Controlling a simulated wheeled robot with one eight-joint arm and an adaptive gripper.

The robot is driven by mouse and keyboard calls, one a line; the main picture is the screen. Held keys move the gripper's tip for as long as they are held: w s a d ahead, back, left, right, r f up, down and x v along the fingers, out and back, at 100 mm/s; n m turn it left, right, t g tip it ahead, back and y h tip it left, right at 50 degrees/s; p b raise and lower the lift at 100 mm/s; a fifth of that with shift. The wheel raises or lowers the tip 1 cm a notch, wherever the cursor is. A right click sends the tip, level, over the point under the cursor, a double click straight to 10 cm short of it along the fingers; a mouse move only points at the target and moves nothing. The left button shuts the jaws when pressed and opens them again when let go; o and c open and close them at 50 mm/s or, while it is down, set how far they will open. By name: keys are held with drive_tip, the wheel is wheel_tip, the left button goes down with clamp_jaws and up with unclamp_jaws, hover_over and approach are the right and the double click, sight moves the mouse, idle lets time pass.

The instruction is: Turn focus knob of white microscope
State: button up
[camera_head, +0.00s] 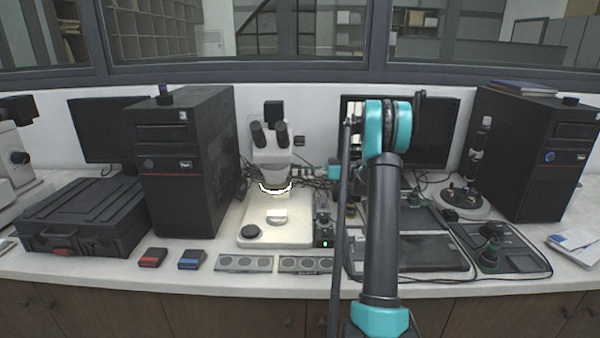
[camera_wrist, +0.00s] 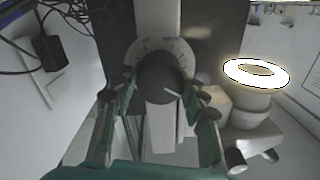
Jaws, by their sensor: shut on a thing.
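The white microscope (camera_head: 272,157) stands in the middle of the bench, with a glowing ring light under its head. In the wrist view the ring light (camera_wrist: 232,72) is at the right and the scope appears tilted. The dark round focus knob (camera_wrist: 158,84), with a pale marked dial behind it, is in the middle of the wrist view. My gripper (camera_wrist: 160,90) has one finger on each side of the knob and is shut on it. In the head view my gripper (camera_head: 334,172) is at the microscope's right side; its fingertips and the knob cannot be made out there.
Black computer towers stand left (camera_head: 190,165) and right (camera_head: 530,150) of the work area. A black case (camera_head: 85,215) and part of another white device (camera_head: 12,170) are at the left. Cables lie behind the microscope. Small boxes and grey panels line the front.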

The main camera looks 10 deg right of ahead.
drive_tip(key=shift+s+f+n, duration=0.1)
drive_tip(key=shift+n, duration=1)
drive_tip(key=o, duration=1.2)
drive_tip(key=shift+c, duration=0.2)
wheel_tip(320, 180, up, 10)
drive_tip(key=shift+r, duration=0.1)
idle(0.6)
